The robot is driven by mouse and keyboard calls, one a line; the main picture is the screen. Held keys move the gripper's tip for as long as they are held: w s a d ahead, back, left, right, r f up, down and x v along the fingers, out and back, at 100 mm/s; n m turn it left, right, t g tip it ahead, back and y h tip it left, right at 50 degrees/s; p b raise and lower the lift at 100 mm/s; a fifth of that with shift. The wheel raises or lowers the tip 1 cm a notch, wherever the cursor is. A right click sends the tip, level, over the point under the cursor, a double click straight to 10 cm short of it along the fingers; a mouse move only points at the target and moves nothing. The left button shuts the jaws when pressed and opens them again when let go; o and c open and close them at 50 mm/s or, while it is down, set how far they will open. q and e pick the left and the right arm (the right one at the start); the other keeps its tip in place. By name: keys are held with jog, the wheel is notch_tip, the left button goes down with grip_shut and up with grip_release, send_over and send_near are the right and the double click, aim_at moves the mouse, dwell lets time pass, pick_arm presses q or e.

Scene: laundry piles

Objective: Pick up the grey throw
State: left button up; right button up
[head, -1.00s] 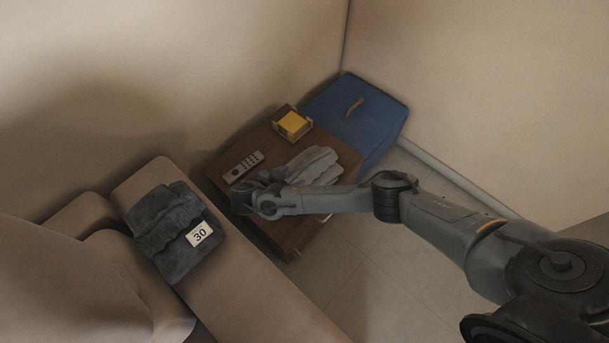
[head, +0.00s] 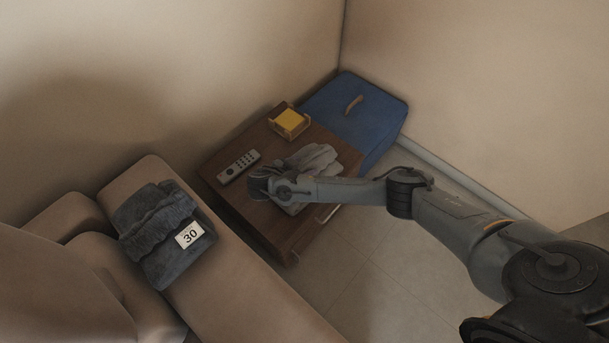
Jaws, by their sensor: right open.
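A light grey crumpled cloth (head: 312,160), which looks like the grey throw, lies on the brown wooden side table (head: 222,160). A darker grey-blue folded cloth (head: 158,222) with a white tag reading 30 (head: 190,235) lies on the beige sofa. My right arm comes in from the right, and my right gripper (head: 258,186) is at the near left edge of the light grey cloth, over the table. The wrist hides the fingertips and part of the cloth, so I cannot see whether they touch. The left gripper is out of view.
On the table are a grey remote (head: 239,166) and a yellow item in a wooden holder (head: 289,121). A blue box (head: 358,112) with a tan handle stands behind the table in the corner. Walls close off the back; tiled floor (head: 365,285) is open in front.

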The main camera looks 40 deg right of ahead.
jog(key=shift+a, duration=0.1)
grip_shut()
jog(key=shift+r, duration=0.15)
dwell(0.4)
